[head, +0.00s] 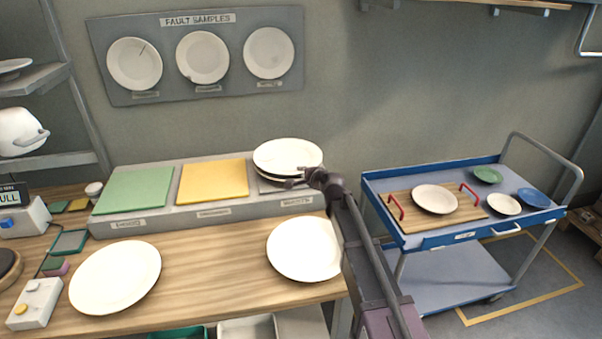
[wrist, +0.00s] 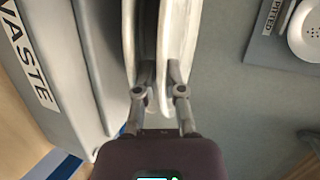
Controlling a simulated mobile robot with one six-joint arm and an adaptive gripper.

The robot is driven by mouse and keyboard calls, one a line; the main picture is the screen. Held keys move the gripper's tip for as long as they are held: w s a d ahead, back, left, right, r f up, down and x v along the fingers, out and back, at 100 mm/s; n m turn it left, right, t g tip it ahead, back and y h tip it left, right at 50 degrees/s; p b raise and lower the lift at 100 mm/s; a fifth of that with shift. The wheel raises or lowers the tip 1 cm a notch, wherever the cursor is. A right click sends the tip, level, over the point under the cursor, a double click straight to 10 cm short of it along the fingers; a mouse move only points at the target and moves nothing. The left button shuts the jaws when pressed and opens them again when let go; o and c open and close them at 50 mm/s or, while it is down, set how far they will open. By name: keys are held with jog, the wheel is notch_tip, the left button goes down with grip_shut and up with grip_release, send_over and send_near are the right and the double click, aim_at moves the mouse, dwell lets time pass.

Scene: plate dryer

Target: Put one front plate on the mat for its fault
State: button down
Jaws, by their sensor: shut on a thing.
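My gripper (head: 296,182) is at the plate stack on the right end of the grey raised shelf, shut on the near rim of the upper white plate (head: 288,153). The wrist view shows this plate (wrist: 177,40) edge-on between the fingers (wrist: 160,82). Another plate (wrist: 129,30) lies beneath it, close to one finger. Two white plates lie on the wooden bench in front: a left front plate (head: 115,278) and a right front plate (head: 303,249), partly behind my arm. A green mat (head: 134,191) and a yellow mat (head: 213,181) are bare. The section under the stack is labelled WASTE.
A fault samples board (head: 198,94) with three plates hangs on the wall; one plate shows a dark line. A blue cart (head: 411,242) at the right holds a wooden tray (head: 458,214), plates and small dishes. A button box (head: 34,304) stands at the bench's left.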

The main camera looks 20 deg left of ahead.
jog(key=c, duration=1)
grip_release()
jog(key=shift+r, duration=0.1)
jog(key=p+v, duration=0.4)
jog(key=v, duration=0.8)
jog(key=shift+r, duration=0.1)
jog(key=s+d+f+n+g+h, duration=0.2)
jog(key=s+d, duration=0.4)
jog(key=d, duration=0.6)
jog(key=s+d+f+n+g+h, duration=0.3)
jog(key=s+d+f+g+h, duration=0.1)
jog(key=d, duration=0.9)
jog(key=s+d+f+n+g+h, duration=0.3)
jog(key=s+d+f, duration=0.3)
jog(key=s+d, duration=0.3)
jog(key=shift+s+d+f+g+h, duration=0.15)
jog(key=shift+d+h, duration=0.1)
jog(key=shift+d, duration=0.45)
jog(key=shift+s+d+g+h, duration=0.1)
jog(key=shift+d+h, duration=0.2)
jog(key=shift+d, duration=0.4)
jog(key=shift+s+d+f+g+h, duration=0.15)
jog(key=shift+d+h, duration=0.1)
jog(key=shift+d, duration=0.5)
